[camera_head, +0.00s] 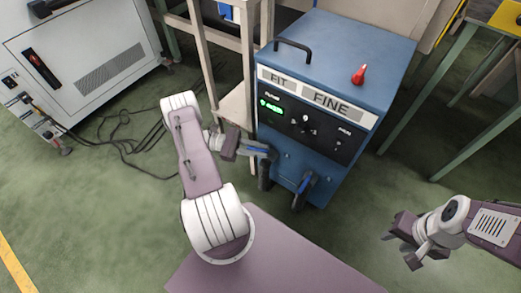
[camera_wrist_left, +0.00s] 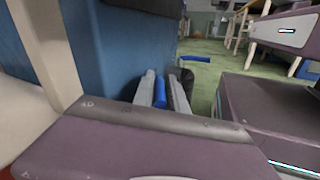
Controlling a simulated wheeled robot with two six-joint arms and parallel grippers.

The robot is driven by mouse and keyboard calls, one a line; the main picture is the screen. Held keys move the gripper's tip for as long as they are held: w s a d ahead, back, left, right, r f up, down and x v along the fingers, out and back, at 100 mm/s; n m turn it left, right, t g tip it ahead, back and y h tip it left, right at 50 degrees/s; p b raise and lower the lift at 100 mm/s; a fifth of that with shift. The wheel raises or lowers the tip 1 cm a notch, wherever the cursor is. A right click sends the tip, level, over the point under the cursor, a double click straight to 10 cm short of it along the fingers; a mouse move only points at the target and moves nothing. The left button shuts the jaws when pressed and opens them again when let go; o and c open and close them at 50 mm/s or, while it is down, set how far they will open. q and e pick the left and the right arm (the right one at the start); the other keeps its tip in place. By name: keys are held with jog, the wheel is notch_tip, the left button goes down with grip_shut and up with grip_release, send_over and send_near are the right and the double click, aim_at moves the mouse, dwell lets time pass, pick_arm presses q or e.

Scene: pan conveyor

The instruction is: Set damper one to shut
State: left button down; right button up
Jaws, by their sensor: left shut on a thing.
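A blue cabinet (camera_head: 330,50) carries two blue lever handles low on its front. My left gripper (camera_head: 262,151) is shut on the left blue handle (camera_head: 256,149), which points sideways toward the left. In the left wrist view that blue handle (camera_wrist_left: 160,92) lies between the two grey fingers (camera_wrist_left: 161,90). The right blue handle (camera_head: 305,182) is free and slanted, pointing down; it also shows beyond the fingers in the left wrist view (camera_wrist_left: 196,59). No number is readable on either handle. My right gripper (camera_head: 400,243) is open and empty, away from the cabinet at the lower right.
The cabinet has a black panel (camera_head: 310,130) with a green display, and a red knob (camera_head: 359,74) on top. A pale bench frame (camera_head: 236,105) stands close left of it. A white machine (camera_head: 85,60) with loose cables is farther left.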

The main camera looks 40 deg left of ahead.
pick_arm(q)
jog(key=shift+w+a, duration=0.1)
jog(key=shift+w, duration=0.05)
jog(key=c, duration=1.5)
grip_release()
jog(key=shift+o, duration=0.2)
jog(key=shift+s+a+r, duration=0.1)
jog(key=shift+s+a, duration=0.1)
jog(key=shift+a, duration=0.1)
jog(key=p+v, duration=0.1)
jog(key=v, duration=0.7)
jog(key=shift+s+a, duration=0.1)
